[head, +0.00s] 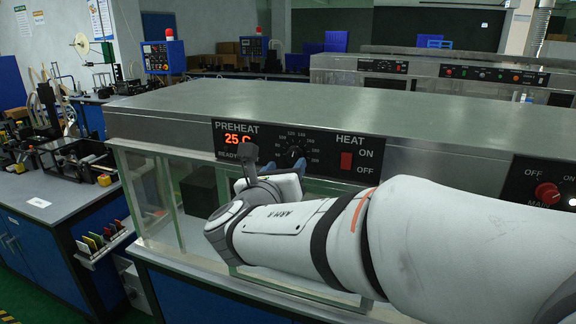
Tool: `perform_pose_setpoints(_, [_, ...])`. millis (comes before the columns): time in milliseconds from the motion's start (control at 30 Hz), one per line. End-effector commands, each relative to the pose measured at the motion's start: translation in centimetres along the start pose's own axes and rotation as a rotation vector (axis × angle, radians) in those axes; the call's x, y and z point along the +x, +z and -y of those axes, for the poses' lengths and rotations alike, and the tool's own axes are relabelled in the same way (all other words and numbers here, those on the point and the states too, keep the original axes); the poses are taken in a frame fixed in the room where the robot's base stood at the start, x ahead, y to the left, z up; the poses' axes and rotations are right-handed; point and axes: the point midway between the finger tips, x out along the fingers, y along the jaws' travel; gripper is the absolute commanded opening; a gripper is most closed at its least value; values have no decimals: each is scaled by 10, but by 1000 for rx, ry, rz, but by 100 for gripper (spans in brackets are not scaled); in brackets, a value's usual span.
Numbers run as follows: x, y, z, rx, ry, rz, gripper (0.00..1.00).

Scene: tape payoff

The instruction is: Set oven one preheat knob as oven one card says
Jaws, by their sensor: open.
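The preheat knob (293,154) is a dark round knob on the black panel (228,133) at the front of the near oven (240,103). Numbers ring it; its lower part is hidden and I cannot read its setting. The red display (237,140) under PREHEAT reads about 25 C. My gripper (283,166) is open, with bluish fingertips just below and around the knob; I cannot tell whether they touch it. My arm hides the panel's lower edge. I cannot identify an oven one card in this view.
A red HEAT switch (346,160) sits right of the knob. A red button (546,193) is on another panel at the far right. A glass guard (160,195) stands below the oven front. A bench (40,202) with equipment and coloured cards (98,240) is at left.

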Motion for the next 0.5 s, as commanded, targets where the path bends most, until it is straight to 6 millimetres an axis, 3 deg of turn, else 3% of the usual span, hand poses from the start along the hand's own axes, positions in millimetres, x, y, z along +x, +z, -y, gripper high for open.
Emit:
perform_pose_setpoints(200, [-25, 0, -1, 0, 3, 0, 50])
perform_pose_setpoints(500, [-28, 0, 0, 0, -2, -1, 50])
